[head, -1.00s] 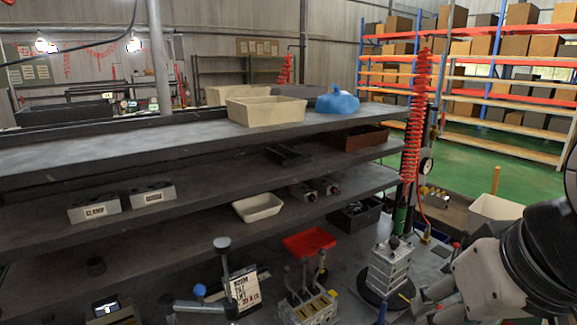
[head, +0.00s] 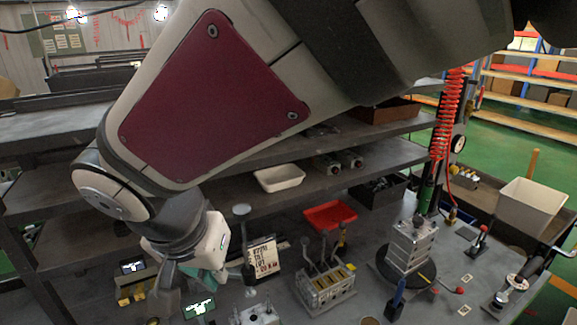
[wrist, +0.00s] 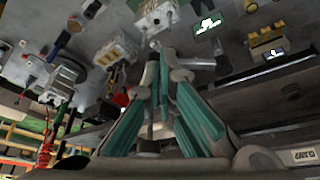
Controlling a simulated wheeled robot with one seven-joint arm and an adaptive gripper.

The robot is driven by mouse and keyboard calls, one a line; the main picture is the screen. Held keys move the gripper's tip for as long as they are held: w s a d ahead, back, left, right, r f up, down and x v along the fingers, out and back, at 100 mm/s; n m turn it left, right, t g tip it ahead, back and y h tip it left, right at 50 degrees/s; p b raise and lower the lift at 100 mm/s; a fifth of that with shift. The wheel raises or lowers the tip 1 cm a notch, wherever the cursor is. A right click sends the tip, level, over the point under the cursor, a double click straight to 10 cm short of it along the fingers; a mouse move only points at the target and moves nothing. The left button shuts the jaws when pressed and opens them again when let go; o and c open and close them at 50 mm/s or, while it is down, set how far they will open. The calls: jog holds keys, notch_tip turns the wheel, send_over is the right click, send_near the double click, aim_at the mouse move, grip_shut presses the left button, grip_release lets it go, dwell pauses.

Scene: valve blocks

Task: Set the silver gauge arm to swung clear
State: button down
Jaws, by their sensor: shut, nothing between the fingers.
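The silver gauge arm appears to be the short silver bar (wrist: 198,62) running sideways just beyond my fingertips in the wrist view. In the head view it is mostly hidden behind my gripper (head: 195,280), beside an upright post with a round disc on top (head: 242,210). My gripper also shows in the wrist view (wrist: 162,58); its teal-padded fingers meet at the tips and hold nothing. The tips are close to the bar's left end; I cannot tell whether they touch it.
A lettered sign (head: 262,260) and a lever valve block (head: 327,290) stand right of my gripper. A stacked silver block (head: 411,245) sits farther right. A red tray (head: 330,215) lies behind. The dark shelves (head: 60,195) rise close behind my gripper.

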jog(key=w+a+f+p, duration=0.1)
jog(key=w+a+f, duration=0.1)
jog(key=w+f, duration=0.4)
jog(key=shift+w+a+f+p, duration=0.25)
jog(key=shift+f+p, duration=0.1)
jog(key=shift+f, duration=1.9)
jog(key=shift+w+d+n+y, duration=0.2)
jog(key=shift+w+n+y, duration=0.1)
jog(key=shift+n, duration=0.1)
